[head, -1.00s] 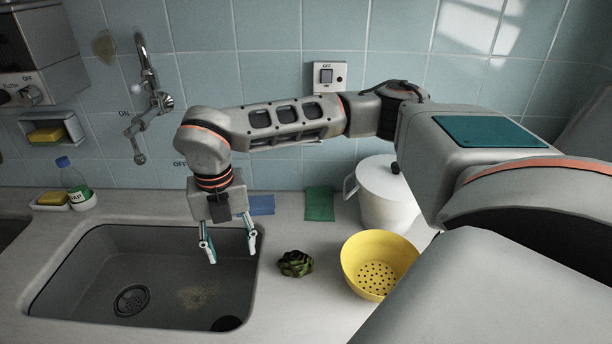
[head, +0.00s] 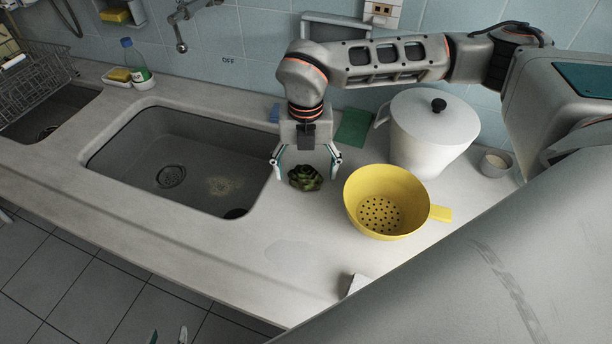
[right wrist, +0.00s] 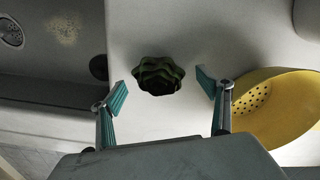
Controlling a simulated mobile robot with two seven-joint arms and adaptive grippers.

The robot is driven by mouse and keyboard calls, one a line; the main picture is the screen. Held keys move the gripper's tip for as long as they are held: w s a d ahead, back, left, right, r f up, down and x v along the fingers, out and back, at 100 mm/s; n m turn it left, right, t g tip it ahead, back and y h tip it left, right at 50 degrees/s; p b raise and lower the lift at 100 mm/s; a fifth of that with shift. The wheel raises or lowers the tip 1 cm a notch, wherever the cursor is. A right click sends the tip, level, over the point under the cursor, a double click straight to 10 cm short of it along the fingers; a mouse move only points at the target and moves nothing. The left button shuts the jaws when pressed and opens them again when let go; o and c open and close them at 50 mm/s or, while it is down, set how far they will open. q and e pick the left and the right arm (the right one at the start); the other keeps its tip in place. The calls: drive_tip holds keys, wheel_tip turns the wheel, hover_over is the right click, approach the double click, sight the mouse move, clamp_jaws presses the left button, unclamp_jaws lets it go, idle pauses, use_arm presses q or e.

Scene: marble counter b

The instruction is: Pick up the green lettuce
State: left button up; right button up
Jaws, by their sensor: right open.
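The green lettuce (head: 305,179) is a small dark green leafy head on the counter, between the sink and the yellow colander. My right gripper (head: 306,162) is open and points down over the lettuce, one finger to each side in the head view. In the right wrist view the lettuce (right wrist: 158,76) lies ahead, between the lines of the open fingers (right wrist: 162,90), and nothing is held. My left gripper (head: 168,337) shows only as two separated fingertips at the bottom edge of the head view, over the floor.
The yellow colander (head: 363,207) stands close to the right of the lettuce. A white lidded pot (head: 430,140) stands behind it, beside a green cloth (head: 353,128). The sink (head: 150,150) opens to the left. The counter in front of the lettuce is mostly clear.

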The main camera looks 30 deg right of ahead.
drive_tip(key=shift+w+a+f, duration=0.1)
drive_tip(key=shift+f, duration=0.65)
drive_tip(key=c, duration=1.2)
drive_tip(key=shift+r, duration=0.15)
